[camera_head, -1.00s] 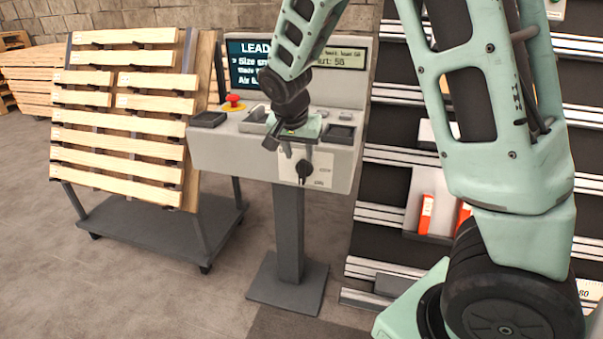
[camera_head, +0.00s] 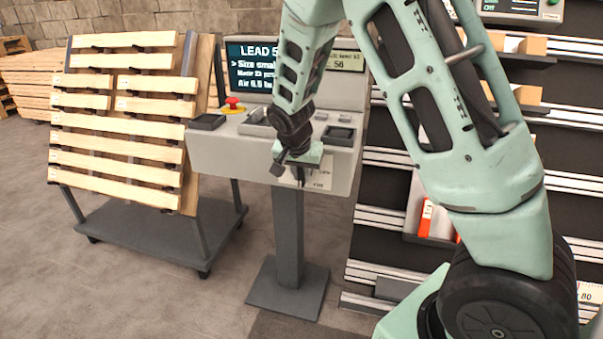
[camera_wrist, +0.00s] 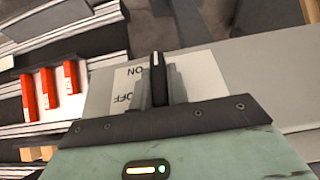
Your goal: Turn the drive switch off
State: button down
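The drive switch (camera_wrist: 158,66) is a dark knob with a white mark, on a pale plate (camera_wrist: 205,73) lettered ON and OFF, on the front of the console. In the wrist view, the grey fingers of my gripper (camera_wrist: 161,92) reach up to the knob and stand on either side of it. Whether they press on it is unclear. In the head view, my gripper (camera_head: 295,170) is at the console front and hides the knob; only the right part of the plate (camera_head: 321,179) shows.
The grey console (camera_head: 230,152) carries a red emergency button (camera_head: 233,104), trays and a display (camera_head: 248,66) on a post. A slatted wooden pallet (camera_head: 120,117) leans on a cart at left. A dark shelf rack (camera_head: 385,190) stands close at right. The floor in front is clear.

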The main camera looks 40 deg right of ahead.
jog(key=shift+r+p, duration=0.1)
jog(key=shift+p, duration=0.4)
jog(key=g+h+p, duration=0.2)
jog(key=p, duration=0.1)
jog(key=shift+w+a+r+n+g, duration=0.1)
jog(key=shift+w+r+n+g, duration=0.05)
jog(key=shift+n+g, duration=0.2)
jog(key=g+h+p, duration=0.1)
jog(key=g+p, duration=0.1)
jog(key=shift+n+h+p, duration=0.25)
jog(key=shift+h+p, duration=0.15)
jog(key=shift+w+a+f+n+g+h+p, duration=0.15)
jog(key=shift+g+h+p, duration=0.1)
jog(key=shift+g+h, duration=0.2)
jog(key=shift+s+d+f+n+g+h+p, duration=0.15)
jog(key=shift+g+h+p, duration=0.1)
jog(key=shift+g+h, duration=0.2)
jog(key=g+h, duration=0.1)
jog(key=n+g+h+b, duration=0.1)
jog(key=h, duration=0.1)
jog(key=shift+w+a+f+g, duration=0.15)
jog(key=shift+f+g, duration=0.2)
jog(key=shift+f+n+g+h+b, duration=0.1)
jog(key=shift+n+g+h+b, duration=0.4)
jog(key=shift+g+h+b, duration=0.45)
jog(key=shift+n+h+b, duration=0.3)
jog(key=shift+h+b, duration=0.15)
jog(key=shift+h, duration=0.3)
jog(key=shift+g, duration=0.25)
